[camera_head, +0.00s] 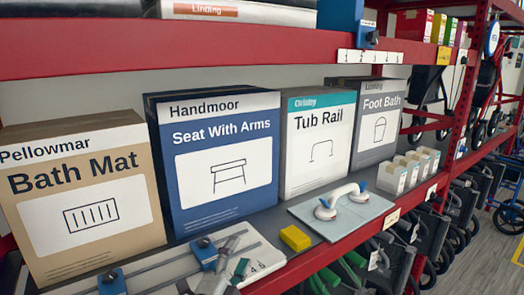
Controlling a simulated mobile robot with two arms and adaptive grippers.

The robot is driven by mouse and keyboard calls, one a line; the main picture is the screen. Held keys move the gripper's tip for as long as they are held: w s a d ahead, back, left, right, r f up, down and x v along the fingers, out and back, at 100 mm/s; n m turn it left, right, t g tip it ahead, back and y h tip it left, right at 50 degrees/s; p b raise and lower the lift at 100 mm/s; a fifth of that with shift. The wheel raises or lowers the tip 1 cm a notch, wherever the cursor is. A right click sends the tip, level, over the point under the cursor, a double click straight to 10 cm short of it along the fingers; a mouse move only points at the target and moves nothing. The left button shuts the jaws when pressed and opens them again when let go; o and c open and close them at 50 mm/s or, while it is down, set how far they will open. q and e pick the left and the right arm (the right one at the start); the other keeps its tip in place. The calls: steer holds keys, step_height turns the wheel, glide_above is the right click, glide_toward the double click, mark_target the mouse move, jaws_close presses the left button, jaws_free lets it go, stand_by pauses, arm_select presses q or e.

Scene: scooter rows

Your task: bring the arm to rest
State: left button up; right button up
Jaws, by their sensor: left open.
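My left gripper (236,256) shows low in the picture, left of centre. Its grey fingers are apart, and nothing shows held between them. It is over or beside a white board (262,256) with grey rails and blue blocks (204,252) on the shelf; I cannot tell whether it touches them. Most of my left arm is out of the picture. My right gripper is not in view.
A yellow block (295,238) and a grey plate (372,212) with a white suction handle (342,197) lie to the right. Boxes, including Bath Mat (80,205) and Tub Rail (318,145), stand behind. A red shelf beam (200,48) crosses above.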

arm_select(q)
steer(key=s+a+f+n+g+y, duration=0.4)
steer(key=s+a+f+n+y, duration=0.25)
steer(key=f, duration=0.45)
steer(key=s+a+f+n+g, duration=0.3)
steer(key=s+f+n+g, duration=0.1)
steer(key=s, duration=0.5)
steer(key=s+a+f+n+g, duration=0.3)
steer(key=s+f, duration=0.1)
steer(key=s, duration=0.5)
steer(key=s+a+f+n+g, duration=0.2)
steer(key=s+f+n+g, duration=0.2)
steer(key=s, duration=0.4)
step_height(320, 180, down, 32)
steer(key=s+g+b, duration=0.2)
steer(key=b, duration=0.4)
steer(key=s+a+f+b, duration=0.1)
steer(key=s+f+b, duration=0.1)
steer(key=s+f, duration=0.6)
steer(key=s+a+f+b, duration=0.2)
steer(key=s+f, duration=0.6)
steer(key=f, duration=0.4)
steer(key=shift+a+f+g+y, duration=0.15)
steer(key=shift+f+g+y, duration=0.15)
steer(key=shift+g+y, duration=0.1)
